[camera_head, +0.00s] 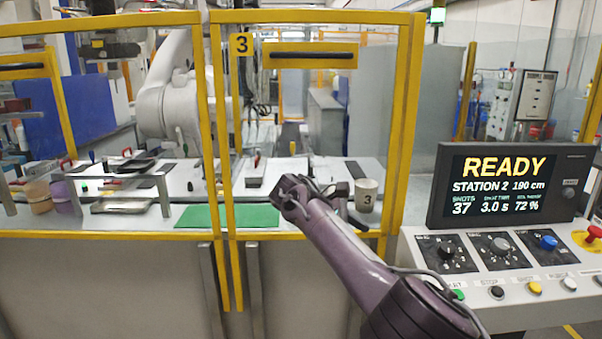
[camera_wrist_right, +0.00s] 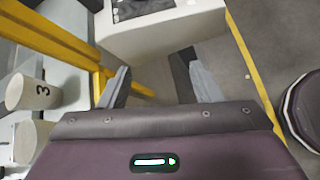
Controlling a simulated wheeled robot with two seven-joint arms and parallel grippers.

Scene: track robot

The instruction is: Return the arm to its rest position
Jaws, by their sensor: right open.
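My right arm comes in from the lower right in the head view and reaches up and left in front of the yellow-framed station. Its right gripper (camera_head: 298,192) is in front of the workbench, just left of a white cup marked 3 (camera_head: 366,194). In the right wrist view the two fingers of the right gripper (camera_wrist_right: 160,88) stand wide apart with nothing between them. The floor and the base of a white cabinet (camera_wrist_right: 165,32) show beyond them. My left gripper is in neither view.
A yellow frame (camera_head: 402,120) with a panel marked 3 stands close by the arm. A control console with a READY screen (camera_head: 507,187) and several knobs and buttons is right of the arm. A green mat (camera_head: 228,216) lies on the bench. A white robot arm (camera_head: 168,98) stands behind.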

